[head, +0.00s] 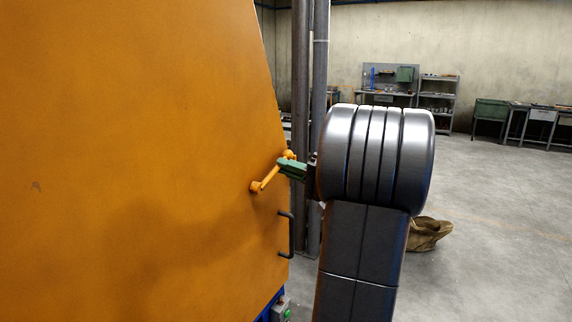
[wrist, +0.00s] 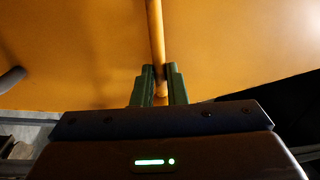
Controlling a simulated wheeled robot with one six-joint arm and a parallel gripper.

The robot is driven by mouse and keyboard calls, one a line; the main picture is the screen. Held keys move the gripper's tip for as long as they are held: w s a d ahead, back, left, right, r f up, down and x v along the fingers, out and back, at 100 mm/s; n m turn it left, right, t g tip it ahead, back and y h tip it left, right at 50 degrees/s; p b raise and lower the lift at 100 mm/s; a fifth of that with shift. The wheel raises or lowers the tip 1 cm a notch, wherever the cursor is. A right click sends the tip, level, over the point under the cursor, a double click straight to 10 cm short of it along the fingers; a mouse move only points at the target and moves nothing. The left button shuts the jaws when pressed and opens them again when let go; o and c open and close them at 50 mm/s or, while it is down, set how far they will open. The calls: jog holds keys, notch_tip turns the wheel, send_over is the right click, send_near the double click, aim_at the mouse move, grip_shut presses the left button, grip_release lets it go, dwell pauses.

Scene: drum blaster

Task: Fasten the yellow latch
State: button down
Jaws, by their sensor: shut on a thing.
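The yellow latch (head: 268,178) is a thin bar on the orange door (head: 130,130) of the machine, near the door's right edge. It slants up to the right from a round pivot to a knob end. My gripper (head: 290,168) has green fingers and is shut on the latch near its upper end. In the wrist view the latch (wrist: 156,35) runs between the two green fingertips of my gripper (wrist: 160,72). The fingers cover part of the bar.
A dark door handle (head: 290,233) sits below the latch. A box with a green button (head: 283,309) is at the machine's lower edge. Vertical pipes (head: 300,60) stand behind my gripper. A brown sack (head: 428,233) lies on the floor, which is otherwise open to the right.

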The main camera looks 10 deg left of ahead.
jog(key=shift+w+d+f+m+t, duration=0.1)
jog(key=shift+f+m+t, duration=0.15)
jog(key=shift+f+m, duration=0.7)
jog(key=shift+w+f+m+t, duration=0.1)
jog(key=shift+f+m+t, duration=0.3)
jog(key=shift+m, duration=0.85)
jog(key=shift+f, duration=0.2)
jog(key=c, duration=1.5)
grip_release()
jog(key=shift+o, duration=0.2)
jog(key=b+v, duration=0.2)
jog(key=v, duration=1.2)
jog(key=shift+r, duration=0.15)
